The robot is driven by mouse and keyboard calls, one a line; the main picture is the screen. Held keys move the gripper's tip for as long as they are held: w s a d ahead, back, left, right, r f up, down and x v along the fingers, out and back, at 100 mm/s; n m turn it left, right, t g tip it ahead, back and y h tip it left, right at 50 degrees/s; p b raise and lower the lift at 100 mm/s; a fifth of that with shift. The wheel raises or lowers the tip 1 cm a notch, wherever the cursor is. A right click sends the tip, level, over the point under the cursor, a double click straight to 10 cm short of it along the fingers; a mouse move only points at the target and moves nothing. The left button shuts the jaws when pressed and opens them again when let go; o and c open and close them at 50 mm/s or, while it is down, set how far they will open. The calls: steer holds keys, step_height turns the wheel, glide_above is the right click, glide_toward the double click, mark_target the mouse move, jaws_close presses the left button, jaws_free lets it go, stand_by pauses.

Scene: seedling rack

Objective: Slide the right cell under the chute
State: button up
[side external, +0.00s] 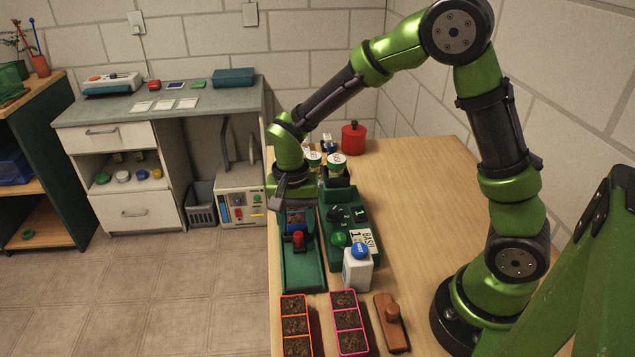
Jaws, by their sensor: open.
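Two strips of soil-filled cells lie at the table's front edge: an orange-rimmed one (296,325) on the left and a pink-rimmed one (348,322) on the right. Behind them is a long green tray (291,275) with a red knob (298,239) standing in it and a blue panel at its far end. I cannot tell for sure which part is the chute. My gripper (283,198) is over the far left end of the green tray, open, behind the red knob. Its fingertips are small and partly hidden by the wrist, and nothing shows between them.
A green stand (338,196) with dark knobs and a label card is right of the tray. A white bottle with a blue cap (357,268) stands near the strips, beside a brown wooden tool (390,322). A red pot (354,139) and lidded jars stand behind.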

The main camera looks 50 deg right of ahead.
steer(key=shift+f, duration=1.2)
jaws_close()
